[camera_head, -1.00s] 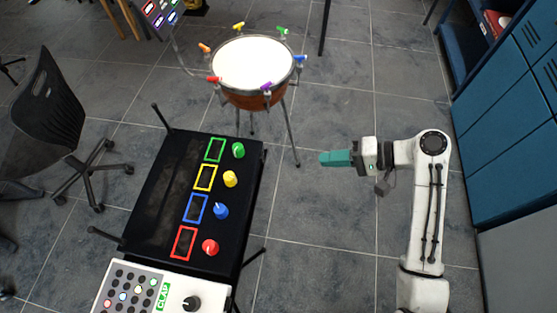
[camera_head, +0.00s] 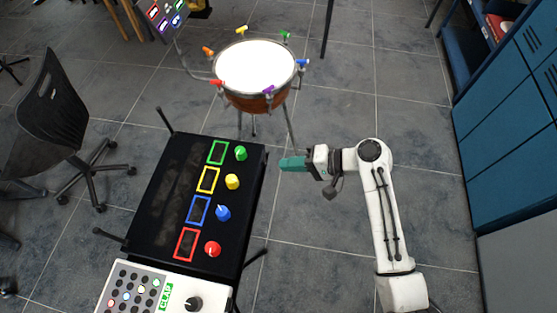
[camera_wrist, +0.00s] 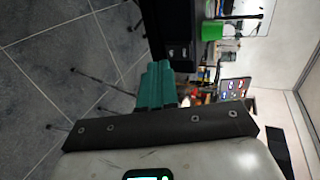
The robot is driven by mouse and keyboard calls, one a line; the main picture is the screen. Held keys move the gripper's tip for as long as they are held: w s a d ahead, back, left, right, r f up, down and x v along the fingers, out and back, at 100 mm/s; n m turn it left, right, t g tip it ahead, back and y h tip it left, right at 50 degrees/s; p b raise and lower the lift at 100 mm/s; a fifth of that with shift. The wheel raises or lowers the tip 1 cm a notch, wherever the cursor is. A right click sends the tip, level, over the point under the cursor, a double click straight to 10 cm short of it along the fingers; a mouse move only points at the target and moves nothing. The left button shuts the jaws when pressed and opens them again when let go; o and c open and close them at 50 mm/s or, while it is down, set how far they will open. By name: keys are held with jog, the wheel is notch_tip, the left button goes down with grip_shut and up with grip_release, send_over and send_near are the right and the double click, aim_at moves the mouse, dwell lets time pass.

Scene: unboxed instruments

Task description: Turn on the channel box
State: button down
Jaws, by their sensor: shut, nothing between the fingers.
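A black box (camera_head: 165,215) on a stand lies left of my gripper in the head view. It carries green (camera_head: 240,153), yellow (camera_head: 232,181), blue (camera_head: 223,212) and red (camera_head: 213,249) knobs, each beside a matching coloured outline. A white box (camera_head: 135,291) with small round buttons, a dark knob and a green "CLAP" label sits at its near end. I cannot tell which is the channel box. My gripper (camera_head: 283,163), with teal fingers, is shut and empty, just right of the black box's far end.
A drum (camera_head: 255,68) with coloured pegs stands behind the black box. A panel with lit rectangles (camera_head: 165,14) is at the top left. A black chair (camera_head: 45,120) stands at left and blue cabinets (camera_head: 510,150) at right.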

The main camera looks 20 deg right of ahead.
aim_at(266, 164)
jog(key=shift+w+a+f, duration=0.1)
jog(key=shift+w+a, duration=0.35)
jog(key=shift+a, duration=0.2)
jog(key=shift+w+a+f, duration=0.1)
jog(key=shift+w+a, duration=0.35)
jog(key=shift+a, duration=0.2)
jog(key=shift+w+a, duration=0.1)
jog(key=shift+a, duration=0.05)
jog(key=shift+r+p, duration=0.1)
jog(key=shift+p, duration=0.25)
jog(key=shift+r+p, duration=0.8)
